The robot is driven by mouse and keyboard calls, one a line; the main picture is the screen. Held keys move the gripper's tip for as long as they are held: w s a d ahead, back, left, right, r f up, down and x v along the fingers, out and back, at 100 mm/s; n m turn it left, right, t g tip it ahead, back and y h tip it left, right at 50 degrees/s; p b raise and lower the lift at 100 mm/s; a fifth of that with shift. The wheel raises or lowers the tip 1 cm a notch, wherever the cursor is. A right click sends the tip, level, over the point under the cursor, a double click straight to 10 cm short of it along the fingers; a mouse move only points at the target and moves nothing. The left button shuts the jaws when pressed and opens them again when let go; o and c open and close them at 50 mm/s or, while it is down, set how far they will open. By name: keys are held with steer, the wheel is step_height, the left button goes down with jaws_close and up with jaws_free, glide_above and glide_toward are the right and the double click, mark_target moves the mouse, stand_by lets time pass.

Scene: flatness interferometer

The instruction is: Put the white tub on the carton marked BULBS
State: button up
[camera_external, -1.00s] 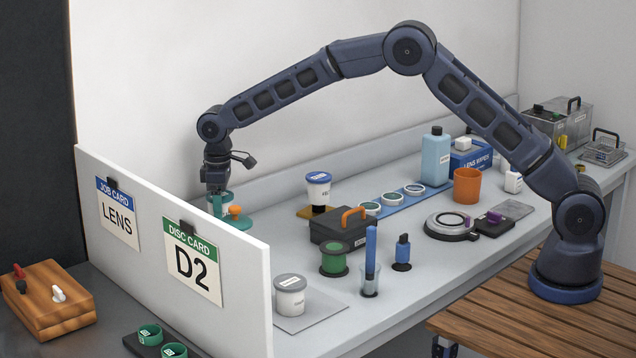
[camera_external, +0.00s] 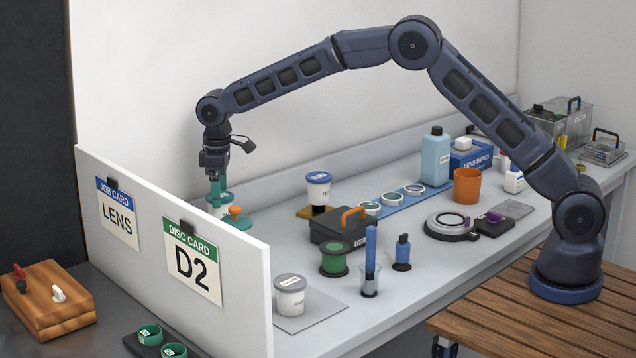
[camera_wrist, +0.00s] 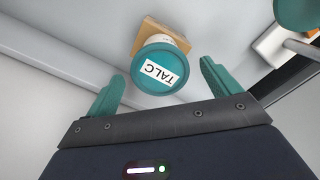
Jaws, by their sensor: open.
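A white tub with a teal lid marked TALC (camera_wrist: 155,72) sits below my gripper in the wrist view, on a tan block or carton (camera_wrist: 148,32) whose marking I cannot see. In the external view this tub (camera_external: 216,209) is partly hidden behind the white panel. My gripper (camera_external: 217,192) is open, just above the tub; in the wrist view its teal fingers (camera_wrist: 161,75) are apart on either side of the lid. Other white tubs are one with a blue lid (camera_external: 318,188) and one with a grey lid (camera_external: 290,297). No BULBS lettering is legible.
The white panel (camera_external: 165,225) with two cards stands in front of my gripper. A teal thing with an orange knob (camera_external: 236,214) is close on the right. A dark case with an orange handle (camera_external: 338,228) stands farther right. The air above the tub is clear.

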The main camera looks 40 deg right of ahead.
step_height(320, 180, up, 8)
steer(key=s+d+r+m+t, duration=0.1)
steer(key=s+d+r, duration=0.3)
steer(key=d+r, duration=0.35)
steer(key=s+d+r+m, duration=0.1)
steer(key=s+d+r, duration=0.2)
steer(key=d+r, duration=0.45)
steer(key=s+d+r+m+t, duration=0.1)
steer(key=s+d+r, duration=0.2)
steer(key=s+d, duration=0.4)
steer(key=s+d+r+m, duration=0.1)
steer(key=s+d+r, duration=0.1)
steer(key=s+d, duration=0.55)
steer(key=s+d+m+t, duration=0.1)
steer(key=s+d+m, duration=0.2)
steer(key=s+d, duration=0.9)
steer(key=s+d+f+m, duration=0.1)
steer(key=s+d+f, duration=0.1)
steer(key=s, duration=0.6)
steer(key=s+d+f+m+t, duration=0.1)
steer(key=s+d+f, duration=0.2)
steer(key=s, duration=0.6)
step_height(320, 180, down, 2)
steer(key=shift+d+f+t, duration=0.1)
steer(key=shift+d+t, duration=0.15)
steer(key=shift+t, duration=0.05)
